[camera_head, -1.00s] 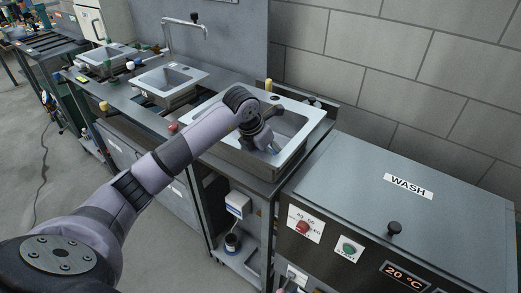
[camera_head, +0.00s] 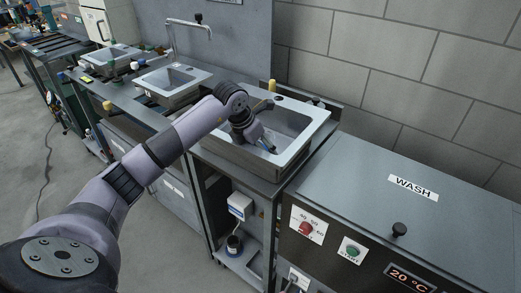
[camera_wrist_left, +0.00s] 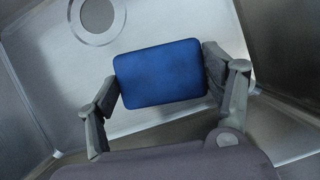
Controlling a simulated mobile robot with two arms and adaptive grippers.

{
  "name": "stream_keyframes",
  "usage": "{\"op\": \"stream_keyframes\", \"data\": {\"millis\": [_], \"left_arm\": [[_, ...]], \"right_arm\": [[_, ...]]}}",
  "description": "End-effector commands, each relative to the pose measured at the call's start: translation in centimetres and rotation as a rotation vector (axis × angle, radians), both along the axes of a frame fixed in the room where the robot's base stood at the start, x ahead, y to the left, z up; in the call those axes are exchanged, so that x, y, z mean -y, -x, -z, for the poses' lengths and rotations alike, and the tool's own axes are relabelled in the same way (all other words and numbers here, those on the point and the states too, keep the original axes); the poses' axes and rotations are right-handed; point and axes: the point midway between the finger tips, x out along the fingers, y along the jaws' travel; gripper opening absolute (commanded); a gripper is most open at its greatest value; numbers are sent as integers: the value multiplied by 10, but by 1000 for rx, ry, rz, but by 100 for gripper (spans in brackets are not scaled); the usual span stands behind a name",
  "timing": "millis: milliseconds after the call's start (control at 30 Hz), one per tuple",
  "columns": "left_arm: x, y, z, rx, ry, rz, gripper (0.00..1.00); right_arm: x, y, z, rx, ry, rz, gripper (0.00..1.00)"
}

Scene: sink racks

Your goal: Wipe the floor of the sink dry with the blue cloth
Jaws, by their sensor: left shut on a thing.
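The blue cloth (camera_wrist_left: 160,74) is a folded, pad-like rectangle in the left wrist view. My left gripper (camera_wrist_left: 160,85) is shut on it, with one finger at each side edge. The cloth is over the floor of the sink (camera_wrist_left: 50,70); I cannot tell if it touches. A round drain (camera_wrist_left: 97,14) lies beyond the cloth at the top left. My right gripper is not in view.
The sink's steel walls stand close around my left gripper. A tap (camera_head: 190,25) and a smaller sink (camera_head: 172,82) are to the left. A yellow-topped item (camera_head: 271,86) is behind the sink.

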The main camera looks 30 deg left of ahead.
Motion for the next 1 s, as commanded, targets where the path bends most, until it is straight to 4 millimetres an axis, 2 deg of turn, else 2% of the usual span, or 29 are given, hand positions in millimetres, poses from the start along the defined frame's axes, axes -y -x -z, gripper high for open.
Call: {"op": "stream_keyframes", "data": {"millis": [167, 700, 1000], "left_arm": [[-1, 0, -2, -3, -2, -2, 52], [0, 0, -56, -2, -2, -2, 52], [0, 0, -59, -2, -1, -1, 52]], "right_arm": [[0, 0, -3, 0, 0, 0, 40], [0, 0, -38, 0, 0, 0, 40], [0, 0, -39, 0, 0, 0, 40]]}}
